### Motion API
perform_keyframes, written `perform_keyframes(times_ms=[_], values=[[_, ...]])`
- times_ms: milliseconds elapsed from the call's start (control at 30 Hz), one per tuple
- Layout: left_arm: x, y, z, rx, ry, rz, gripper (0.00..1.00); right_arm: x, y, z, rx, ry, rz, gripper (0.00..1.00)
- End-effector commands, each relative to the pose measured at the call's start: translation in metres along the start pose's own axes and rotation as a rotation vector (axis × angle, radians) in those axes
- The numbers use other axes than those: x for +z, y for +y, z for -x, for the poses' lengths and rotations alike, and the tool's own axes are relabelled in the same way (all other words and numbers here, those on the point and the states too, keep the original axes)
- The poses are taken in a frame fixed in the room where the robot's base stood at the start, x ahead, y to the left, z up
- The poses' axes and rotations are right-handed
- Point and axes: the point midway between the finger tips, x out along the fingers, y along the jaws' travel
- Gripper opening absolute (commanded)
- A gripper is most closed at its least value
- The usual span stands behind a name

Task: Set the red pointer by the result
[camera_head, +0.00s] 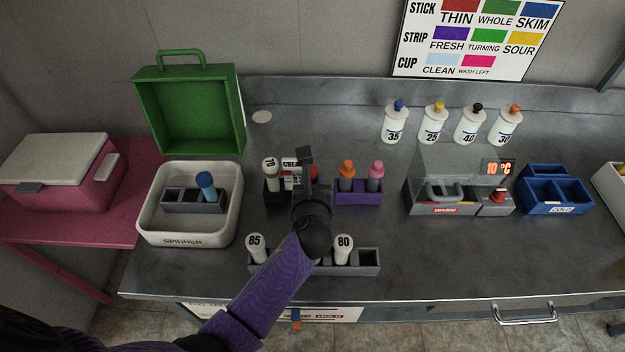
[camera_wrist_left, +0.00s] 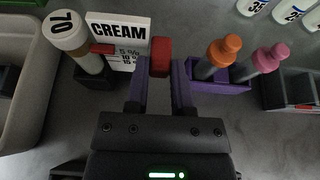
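The red pointer (camera_wrist_left: 160,57) is a red block in front of the white CREAM card (camera_wrist_left: 128,30), with a short red bar (camera_wrist_left: 102,48) across the card's left part. In the head view the card (camera_head: 291,163) is partly hidden by my gripper. My left gripper (camera_wrist_left: 160,84) has its purple fingers close against both sides of the red block, with almost no gap, so it looks shut on it. In the head view the gripper (camera_head: 305,165) is over the card's right side. My right gripper is not in view.
A bottle marked 70 (camera_head: 270,167) stands left of the card. A purple rack (camera_head: 358,197) with orange- and pink-capped tubes is close on the right. A grey rack (camera_head: 370,270) with bottles 85 and 80 is in front. The white SPINNER tub (camera_head: 190,231) is left.

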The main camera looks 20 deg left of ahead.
Motion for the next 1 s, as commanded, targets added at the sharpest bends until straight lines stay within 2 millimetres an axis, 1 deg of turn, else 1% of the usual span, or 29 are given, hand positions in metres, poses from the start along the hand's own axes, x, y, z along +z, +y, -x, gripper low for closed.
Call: perform_keyframes(times_ms=[33, 67, 1000], values=[[0.0000, -0.0001, 0.0001, 0.000, 0.000, 0.000, 0.05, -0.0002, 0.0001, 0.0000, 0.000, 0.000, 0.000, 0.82], [0.0000, -0.0001, 0.0001, 0.000, 0.000, 0.000, 0.00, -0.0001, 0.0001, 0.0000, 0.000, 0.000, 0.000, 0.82], [-0.0001, -0.0002, 0.0002, -0.001, 0.000, 0.000, 0.00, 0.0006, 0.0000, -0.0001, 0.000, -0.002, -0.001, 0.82]])
